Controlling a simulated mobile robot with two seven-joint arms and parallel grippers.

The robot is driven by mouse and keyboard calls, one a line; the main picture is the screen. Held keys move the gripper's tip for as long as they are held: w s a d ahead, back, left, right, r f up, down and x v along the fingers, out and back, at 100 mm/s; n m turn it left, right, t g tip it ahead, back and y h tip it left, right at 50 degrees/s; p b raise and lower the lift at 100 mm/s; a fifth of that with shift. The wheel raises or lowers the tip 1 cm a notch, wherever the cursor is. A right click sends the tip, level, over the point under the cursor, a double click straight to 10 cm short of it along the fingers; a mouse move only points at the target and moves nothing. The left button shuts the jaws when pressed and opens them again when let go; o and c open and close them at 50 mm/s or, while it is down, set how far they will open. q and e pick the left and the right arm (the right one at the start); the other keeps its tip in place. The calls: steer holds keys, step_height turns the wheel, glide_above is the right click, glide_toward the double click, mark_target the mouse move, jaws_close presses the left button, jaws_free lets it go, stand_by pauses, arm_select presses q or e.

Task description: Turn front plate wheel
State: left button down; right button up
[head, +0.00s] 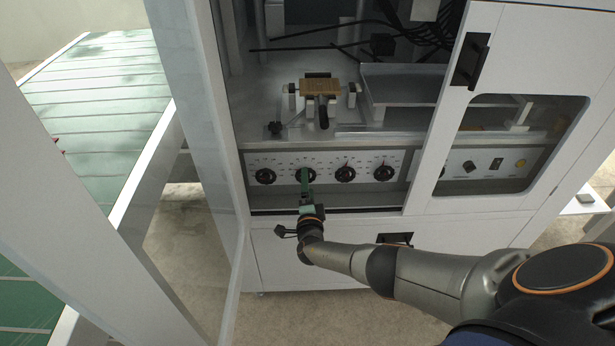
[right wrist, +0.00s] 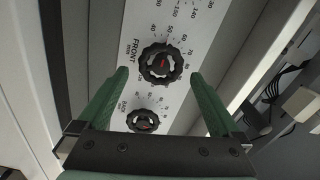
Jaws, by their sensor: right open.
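The front plate wheel (right wrist: 160,63) is a black lobed knob with a red mark, beside the label FRONT in the right wrist view. It sits on a white scale panel (head: 325,160). My right gripper (right wrist: 158,76) has green fingers and is open, with one fingertip on each side of the wheel. Gaps show between the fingers and the wheel, and nothing is held. In the head view, my right gripper (head: 305,176) covers part of the second knob from the left. My left gripper is not in view.
A similar BACK knob (right wrist: 143,121) shows between the fingers, nearer the palm. Other knobs (head: 345,174) line the panel. An open door (head: 205,110) stands left of the machine. A white door with a window (head: 505,140) is on the right. A ledge runs below the panel.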

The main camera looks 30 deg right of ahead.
arm_select(q)
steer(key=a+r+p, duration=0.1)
steer(key=p, duration=0.1)
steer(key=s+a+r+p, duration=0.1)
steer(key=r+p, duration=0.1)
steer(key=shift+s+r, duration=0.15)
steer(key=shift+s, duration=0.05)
arm_select(e)
steer(key=v, duration=0.9)
steer(key=shift+s+a, duration=0.25)
steer(key=shift+s, duration=0.05)
steer(key=shift+s, duration=0.1)
